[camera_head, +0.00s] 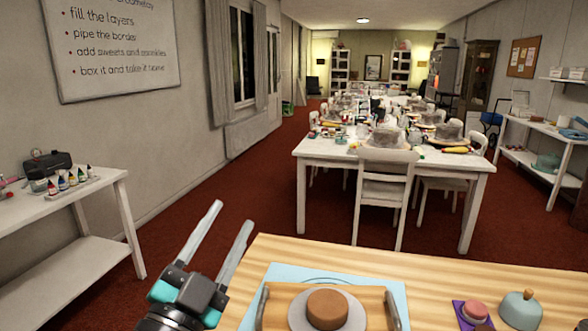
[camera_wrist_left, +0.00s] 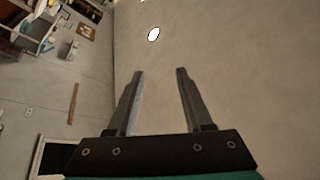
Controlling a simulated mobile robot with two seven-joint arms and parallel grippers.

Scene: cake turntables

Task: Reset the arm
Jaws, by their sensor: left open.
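My left gripper (camera_head: 229,222) is raised at the lower left of the head view, beside the left edge of the wooden table. Its two long grey fingers stand apart, with nothing between them. In the left wrist view the gripper (camera_wrist_left: 160,72) is open and empty, pointing at the bare ceiling and wall. My right gripper is in neither view.
On the wooden table (camera_head: 430,275) a brown cake (camera_head: 327,308) sits on a round grey board (camera_head: 357,318) in a wooden tray (camera_head: 262,310). A pink item (camera_head: 475,310) and a teal dome (camera_head: 520,309) are at right. A white shelf (camera_head: 75,212) stands at left.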

